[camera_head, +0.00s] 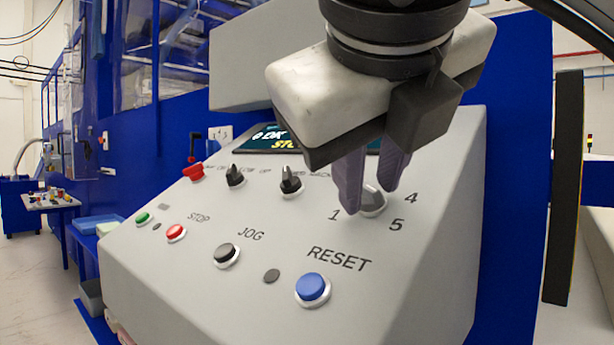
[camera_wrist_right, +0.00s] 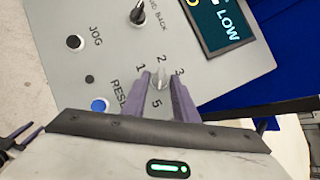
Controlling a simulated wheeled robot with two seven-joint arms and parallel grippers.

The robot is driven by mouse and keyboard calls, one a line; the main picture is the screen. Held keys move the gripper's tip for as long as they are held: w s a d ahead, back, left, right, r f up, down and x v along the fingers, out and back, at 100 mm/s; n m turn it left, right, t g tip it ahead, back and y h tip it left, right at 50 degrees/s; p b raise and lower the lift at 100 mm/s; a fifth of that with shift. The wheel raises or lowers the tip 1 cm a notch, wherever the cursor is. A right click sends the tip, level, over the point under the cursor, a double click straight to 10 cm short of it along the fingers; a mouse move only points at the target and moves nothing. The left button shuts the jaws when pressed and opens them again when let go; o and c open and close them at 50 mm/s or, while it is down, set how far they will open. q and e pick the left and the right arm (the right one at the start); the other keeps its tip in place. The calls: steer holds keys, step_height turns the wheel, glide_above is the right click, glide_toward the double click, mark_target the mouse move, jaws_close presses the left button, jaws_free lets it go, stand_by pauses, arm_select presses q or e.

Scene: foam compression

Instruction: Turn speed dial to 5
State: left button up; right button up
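The speed dial (camera_head: 373,202) is a small grey knob on the right of the sloped control panel. Numbers 1, 4 and 5 show around it in the head view; 1, 2, 3 and 5 show in the wrist view. My right gripper (camera_head: 372,196) points down at the panel, its two purple fingers on either side of the dial. In the wrist view the dial (camera_wrist_right: 159,80) sits between the fingertips, with narrow gaps beside it. I cannot tell which number it points to. My left gripper (camera_wrist_right: 30,135) shows only at the wrist view's left edge, its fingers apart, away from the panel.
The panel also holds a blue RESET button (camera_head: 312,288), a black JOG button (camera_head: 227,254), a red STOP button (camera_head: 176,232), a green button (camera_head: 143,218) and two black selector knobs. A screen (camera_head: 270,137) behind them is partly hidden by my right gripper.

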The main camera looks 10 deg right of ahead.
step_height(320, 180, up, 10)
steer(key=p, duration=0.3)
stand_by(0.7)
